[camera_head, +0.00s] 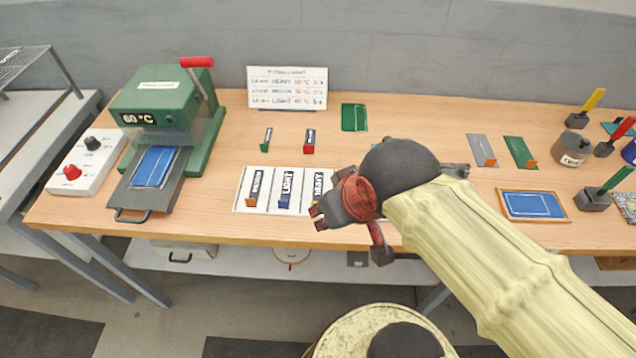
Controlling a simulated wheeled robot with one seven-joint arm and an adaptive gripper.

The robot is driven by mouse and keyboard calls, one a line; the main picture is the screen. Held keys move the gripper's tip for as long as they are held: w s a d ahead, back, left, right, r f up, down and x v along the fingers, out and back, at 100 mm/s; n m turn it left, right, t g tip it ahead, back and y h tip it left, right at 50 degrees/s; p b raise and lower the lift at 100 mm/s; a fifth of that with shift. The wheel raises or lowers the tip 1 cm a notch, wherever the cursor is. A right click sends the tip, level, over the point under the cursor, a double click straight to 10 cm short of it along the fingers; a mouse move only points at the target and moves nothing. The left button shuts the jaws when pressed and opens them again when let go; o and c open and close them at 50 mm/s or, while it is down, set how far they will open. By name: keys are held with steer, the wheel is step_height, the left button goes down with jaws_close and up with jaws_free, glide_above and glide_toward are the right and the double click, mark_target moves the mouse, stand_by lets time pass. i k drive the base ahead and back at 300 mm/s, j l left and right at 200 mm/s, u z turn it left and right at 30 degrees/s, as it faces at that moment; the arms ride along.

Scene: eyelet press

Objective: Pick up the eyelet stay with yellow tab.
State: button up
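No stay with a clearly yellow tab can be picked out. A grey flat piece (480,148) and a green flat piece (518,150) lie right of my arm, each with an orange tab at its lower end. My gripper (347,236) is over the card's right end and the table's front edge. Its fingers look spread apart, with nothing visible between them.
A green press (160,105) with a red-handled lever stands at left, beside a control box (84,163). Green (266,139) and red (309,141) small blocks stand behind the card. Stamps, a tin (572,149) and a blue framed panel (533,206) crowd the right.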

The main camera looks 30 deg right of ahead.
mark_target(318, 180)
steer(key=z, duration=1)
steer(key=k+j+z, duration=0.1)
steer(key=j+z, duration=0.2)
steer(key=z, duration=0.2)
steer(key=k+j+z, duration=0.1)
steer(key=j+z, duration=0.2)
steer(key=z, duration=0.15)
steer(key=k+j+z, duration=0.2)
steer(key=z, duration=0.3)
steer(key=k+j+z, duration=0.15)
steer(key=z, duration=0.35)
steer(key=k+j+z, duration=0.15)
steer(key=k, duration=0.45)
steer(key=k+j+z, duration=0.15)
steer(key=k, duration=0.5)
